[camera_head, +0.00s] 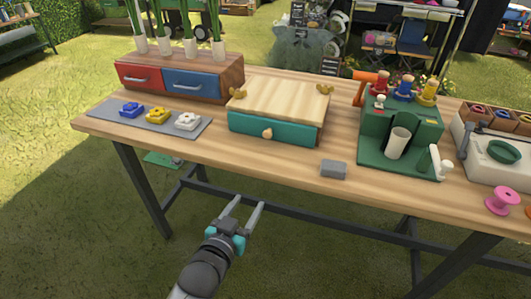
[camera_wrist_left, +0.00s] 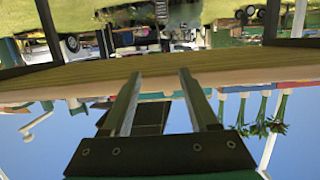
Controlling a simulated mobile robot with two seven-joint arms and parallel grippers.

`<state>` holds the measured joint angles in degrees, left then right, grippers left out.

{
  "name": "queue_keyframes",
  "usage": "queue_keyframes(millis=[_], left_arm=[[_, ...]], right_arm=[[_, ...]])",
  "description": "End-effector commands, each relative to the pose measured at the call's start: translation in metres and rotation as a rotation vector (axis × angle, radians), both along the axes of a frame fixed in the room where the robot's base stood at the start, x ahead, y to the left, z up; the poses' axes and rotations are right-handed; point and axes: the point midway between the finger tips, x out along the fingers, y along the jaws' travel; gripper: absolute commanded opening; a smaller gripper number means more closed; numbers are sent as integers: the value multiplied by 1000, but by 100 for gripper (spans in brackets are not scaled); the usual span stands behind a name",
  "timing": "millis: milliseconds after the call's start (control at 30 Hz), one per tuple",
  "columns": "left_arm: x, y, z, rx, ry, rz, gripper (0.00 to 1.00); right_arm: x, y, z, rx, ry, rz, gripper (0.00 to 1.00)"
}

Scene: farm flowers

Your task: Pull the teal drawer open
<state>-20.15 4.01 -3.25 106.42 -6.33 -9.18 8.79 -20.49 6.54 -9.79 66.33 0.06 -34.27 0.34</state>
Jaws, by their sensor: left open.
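The teal drawer (camera_head: 298,136) is closed under a light wooden top (camera_head: 283,97) in the middle of the table. A small round pale knob (camera_head: 267,133) sits on its front face. My left gripper (camera_head: 249,202) is open and empty. It is in front of the table's near edge, below the drawer in the head view, with a clear gap to the knob. Its two fingers (camera_wrist_left: 160,74) also show apart in the left wrist view, which is upside down; I cannot make out the knob there. My right gripper is not in view.
A grey block (camera_head: 333,170) lies right of the drawer near the table edge. A grey mat (camera_head: 152,113) with flower-shaped pieces lies left. Behind it is a box with red (camera_head: 138,78) and blue (camera_head: 192,83) drawers. A green stand (camera_head: 400,150) is at the right.

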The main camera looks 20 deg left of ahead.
Motion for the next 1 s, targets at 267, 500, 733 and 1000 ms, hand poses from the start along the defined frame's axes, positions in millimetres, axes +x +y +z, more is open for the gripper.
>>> queue_keyframes(millis=[267,500,733,1000], left_arm=[[7,6,74,-15,-211,15,60],[21,6,82,-16,-233,14,60],[52,4,81,-17,-232,14,60],[86,3,81,-16,-231,14,60]], right_arm=[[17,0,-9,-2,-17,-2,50],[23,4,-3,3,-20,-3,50],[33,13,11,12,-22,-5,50],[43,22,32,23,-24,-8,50]])
